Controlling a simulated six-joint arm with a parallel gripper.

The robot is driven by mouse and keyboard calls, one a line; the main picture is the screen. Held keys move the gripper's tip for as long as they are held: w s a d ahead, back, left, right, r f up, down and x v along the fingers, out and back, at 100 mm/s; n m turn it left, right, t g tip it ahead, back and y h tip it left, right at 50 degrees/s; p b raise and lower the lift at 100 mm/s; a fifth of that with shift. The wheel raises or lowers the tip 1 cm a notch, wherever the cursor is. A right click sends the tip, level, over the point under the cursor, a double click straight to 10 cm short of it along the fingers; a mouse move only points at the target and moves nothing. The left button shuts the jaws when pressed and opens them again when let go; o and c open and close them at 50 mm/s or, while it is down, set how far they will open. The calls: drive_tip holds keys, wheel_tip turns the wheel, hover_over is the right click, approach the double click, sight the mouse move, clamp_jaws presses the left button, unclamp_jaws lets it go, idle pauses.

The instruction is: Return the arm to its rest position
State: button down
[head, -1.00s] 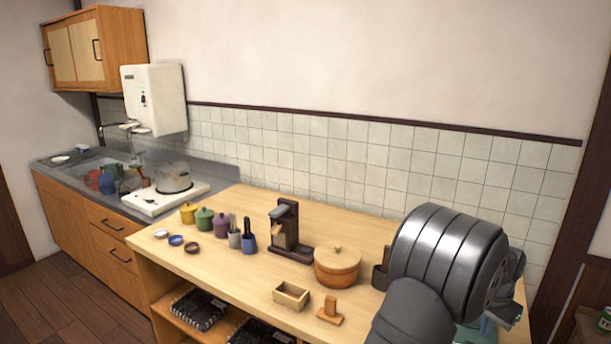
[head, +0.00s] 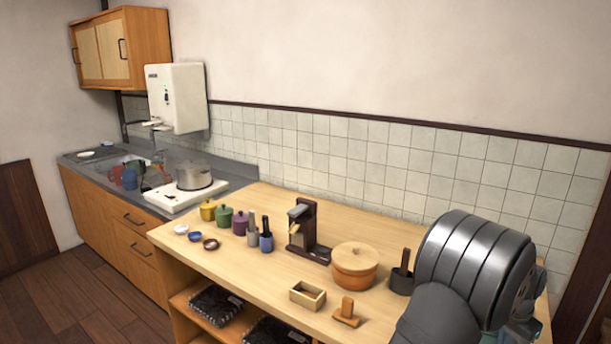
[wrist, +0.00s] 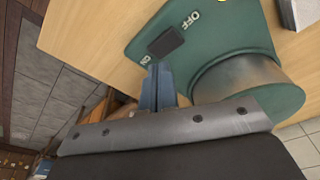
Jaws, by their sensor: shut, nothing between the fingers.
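My gripper (wrist: 158,88) shows in the wrist view as two blue-grey fingers close together, with nothing between them. Just beyond the fingertips is a green appliance (wrist: 228,35) with a dark switch marked ON and OFF. I cannot tell whether the fingertips touch the switch or are apart from it.
The wooden counter (head: 262,287) holds a lidded orange pot (head: 354,268), a dark cup (head: 402,281), a small open wooden box (head: 307,296), a wooden stand (head: 347,314), a dark dispenser (head: 308,232) and several coloured jars. A steel pot (head: 193,176) stands further left.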

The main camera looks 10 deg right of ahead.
drive_tip(key=shift+f, duration=1.4)
drive_tip(key=shift+r, duration=0.1)
wheel_tip(320, 180, up, 6)
drive_tip(key=shift+r, duration=0.15)
wheel_tip(320, 180, down, 6)
drive_tip(key=s+a+r+m+t, duration=0.1)
drive_tip(key=r+m, duration=0.4)
drive_tip(key=r, duration=0.5)
drive_tip(key=s+a+r+m+t, duration=0.1)
drive_tip(key=s+a+r+m, duration=0.3)
drive_tip(key=r, duration=0.6)
drive_tip(key=shift+s+m+t, duration=0.35)
drive_tip(key=shift+m+t, duration=0.05)
drive_tip(key=shift+m, duration=0.5)
